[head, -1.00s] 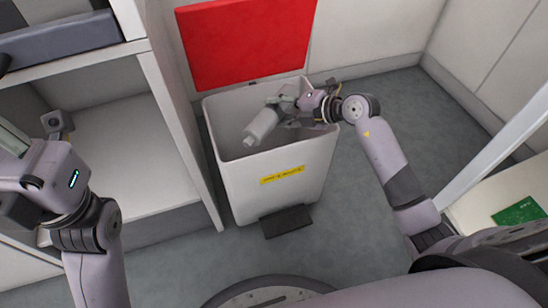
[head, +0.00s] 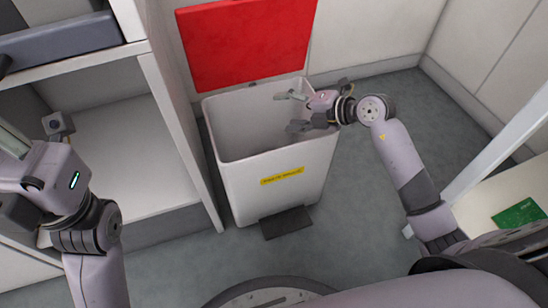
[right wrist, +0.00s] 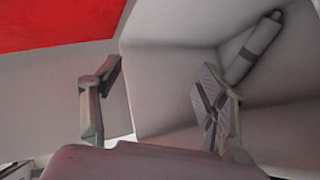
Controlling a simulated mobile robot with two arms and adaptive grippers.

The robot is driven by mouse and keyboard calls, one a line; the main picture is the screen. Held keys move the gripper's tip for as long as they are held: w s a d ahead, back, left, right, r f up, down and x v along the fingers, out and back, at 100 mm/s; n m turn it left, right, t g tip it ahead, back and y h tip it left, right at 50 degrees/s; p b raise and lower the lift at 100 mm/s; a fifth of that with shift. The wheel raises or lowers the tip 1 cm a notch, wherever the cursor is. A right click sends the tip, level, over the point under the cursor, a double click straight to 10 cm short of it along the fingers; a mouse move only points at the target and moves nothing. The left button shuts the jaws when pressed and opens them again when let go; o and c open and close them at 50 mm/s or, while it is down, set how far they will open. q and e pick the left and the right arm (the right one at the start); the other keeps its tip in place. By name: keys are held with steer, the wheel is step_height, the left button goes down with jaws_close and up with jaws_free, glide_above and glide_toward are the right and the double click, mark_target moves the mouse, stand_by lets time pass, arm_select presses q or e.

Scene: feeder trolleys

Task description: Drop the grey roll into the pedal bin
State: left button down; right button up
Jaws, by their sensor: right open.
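The pedal bin (head: 270,195) is a pale, open-topped bin with a yellow label and a dark pedal at its foot. Its red lid (head: 248,42) stands raised behind it. My right gripper (head: 290,112) is open and empty over the bin's right rim, fingers pointing left into the mouth. In the right wrist view, the grey roll (right wrist: 252,48) lies tilted inside the bin, apart from the open fingers (right wrist: 162,84). The head view does not show the roll. My left gripper (head: 14,140) is at the left edge, its fingers partly cut off.
A white shelf unit (head: 180,140) stands left of the bin, with a grey-blue tray (head: 60,40) on top. A pale surface with a green board (head: 518,214) is at the right. Grey floor (head: 370,235) is clear in front of the bin.

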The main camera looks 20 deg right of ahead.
steer(key=v, duration=0.8)
steer(key=shift+s+d+r, duration=0.2)
steer(key=shift+s+r, duration=0.05)
